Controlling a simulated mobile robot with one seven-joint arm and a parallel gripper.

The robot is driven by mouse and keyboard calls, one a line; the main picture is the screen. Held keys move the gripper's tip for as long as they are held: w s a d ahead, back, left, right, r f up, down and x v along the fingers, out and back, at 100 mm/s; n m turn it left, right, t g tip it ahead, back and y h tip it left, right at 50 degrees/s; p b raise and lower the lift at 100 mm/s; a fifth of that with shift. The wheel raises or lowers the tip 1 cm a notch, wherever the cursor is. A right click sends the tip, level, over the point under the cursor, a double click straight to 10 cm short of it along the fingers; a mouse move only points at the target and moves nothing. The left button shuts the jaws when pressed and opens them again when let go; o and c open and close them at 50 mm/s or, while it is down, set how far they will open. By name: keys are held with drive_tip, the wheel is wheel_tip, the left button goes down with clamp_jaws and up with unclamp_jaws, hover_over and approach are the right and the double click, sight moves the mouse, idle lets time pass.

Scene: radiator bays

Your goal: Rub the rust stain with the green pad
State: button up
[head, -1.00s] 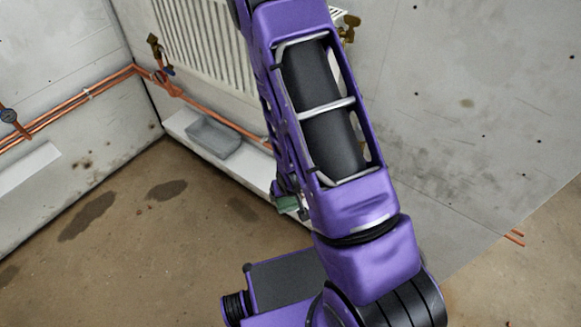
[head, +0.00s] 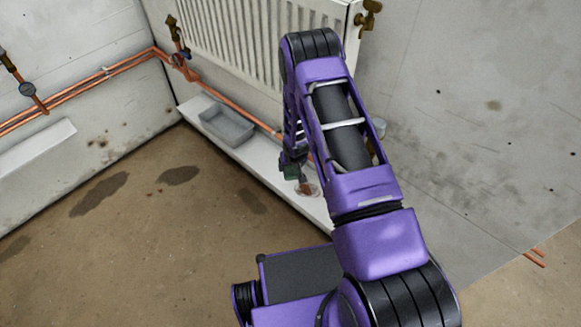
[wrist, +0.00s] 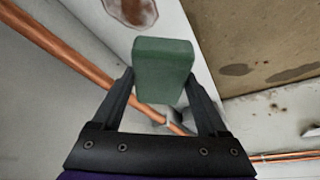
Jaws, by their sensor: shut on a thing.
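The green pad (wrist: 163,62) is held between the two dark fingers of my gripper (wrist: 160,88) in the wrist view. In the head view the pad (head: 290,172) shows small and dark below my gripper (head: 292,160), partly hidden by my arm. The rust stain (wrist: 131,10) is a red-brown patch on the white ledge, cut off by the top edge of the wrist view. In the head view the stain (head: 307,189) lies just right of and below the pad. The pad appears apart from the stain; its height above the ledge is hard to tell.
The white ledge (head: 270,172) runs along the wall below a white radiator (head: 240,40). A grey tray (head: 227,125) sits on it to the left. Copper pipes (head: 90,90) run along the walls. The brown floor (head: 150,240) has dark damp patches.

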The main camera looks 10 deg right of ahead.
drive_tip(key=shift+w+f, duration=0.95)
drive_tip(key=shift+f, duration=0.2)
drive_tip(key=b, duration=0.4)
hover_over(291, 183)
drive_tip(key=shift+a+f, duration=0.1)
drive_tip(key=shift+f, duration=2.75)
drive_tip(key=shift+f, duration=0.95)
